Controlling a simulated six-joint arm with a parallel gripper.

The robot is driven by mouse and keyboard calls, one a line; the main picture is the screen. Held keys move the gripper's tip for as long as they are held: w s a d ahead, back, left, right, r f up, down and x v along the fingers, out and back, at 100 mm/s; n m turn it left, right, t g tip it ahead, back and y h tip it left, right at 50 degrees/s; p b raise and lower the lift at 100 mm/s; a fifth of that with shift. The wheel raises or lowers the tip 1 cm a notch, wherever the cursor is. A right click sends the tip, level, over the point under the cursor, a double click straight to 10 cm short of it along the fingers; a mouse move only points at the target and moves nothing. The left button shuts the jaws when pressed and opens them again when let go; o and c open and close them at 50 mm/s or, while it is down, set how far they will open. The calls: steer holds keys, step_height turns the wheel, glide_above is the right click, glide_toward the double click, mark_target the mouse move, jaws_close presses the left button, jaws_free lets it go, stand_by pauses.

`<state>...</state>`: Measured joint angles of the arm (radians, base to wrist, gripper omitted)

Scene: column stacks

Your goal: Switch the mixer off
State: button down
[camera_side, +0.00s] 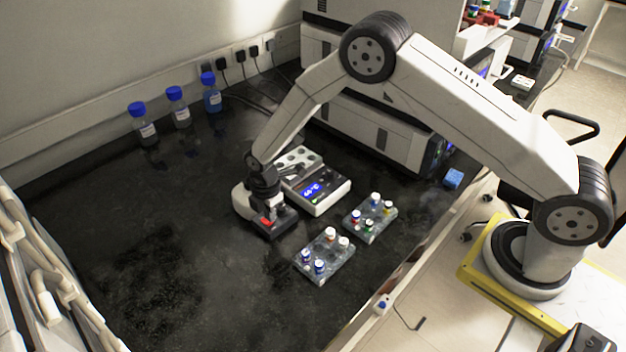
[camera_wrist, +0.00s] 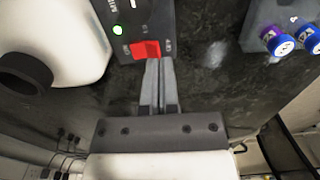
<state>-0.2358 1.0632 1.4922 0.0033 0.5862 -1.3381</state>
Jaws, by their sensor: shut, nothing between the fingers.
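The mixer has a white rounded body (camera_wrist: 75,30) with a dark round part (camera_wrist: 25,75) and a dark front panel (camera_wrist: 150,14); it also shows in the side view (camera_side: 243,203), partly behind my gripper. On the panel are a red rocker switch (camera_wrist: 144,50) and a lit green light (camera_wrist: 118,30). The switch also shows in the side view (camera_side: 267,221). My gripper (camera_wrist: 158,64) is shut and empty. Its fingertips overlap the switch's edge in the wrist view; I cannot tell whether they touch it.
A white heater block with a blue display (camera_side: 315,187) stands close beside the mixer. Two racks of capped vials (camera_side: 325,258) (camera_side: 370,218) stand to the right. Three blue-capped bottles (camera_side: 178,107) stand at the back left. The dark bench (camera_side: 150,255) is clear at left.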

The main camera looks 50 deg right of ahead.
steer(key=shift+f, duration=0.85)
stand_by(0.7)
steer(key=shift+r, duration=2.5)
steer(key=shift+r, duration=0.1)
steer(key=shift+s+d+r, duration=0.1)
steer(key=shift+d+r, duration=0.1)
steer(key=shift+r, duration=0.1)
steer(key=s+d+r+m+t, duration=0.1)
steer(key=s+d+r+m, duration=0.4)
steer(key=s+r+m, duration=0.2)
steer(key=s+d+r+m+t, duration=0.1)
steer(key=s+d+r+m, duration=0.5)
steer(key=s+m, duration=0.5)
step_height(320, 180, up, 2)
steer(key=s, duration=0.2)
steer(key=shift+s+d+t, duration=0.2)
steer(key=shift+s+t, duration=0.1)
steer(key=shift+s, duration=0.05)
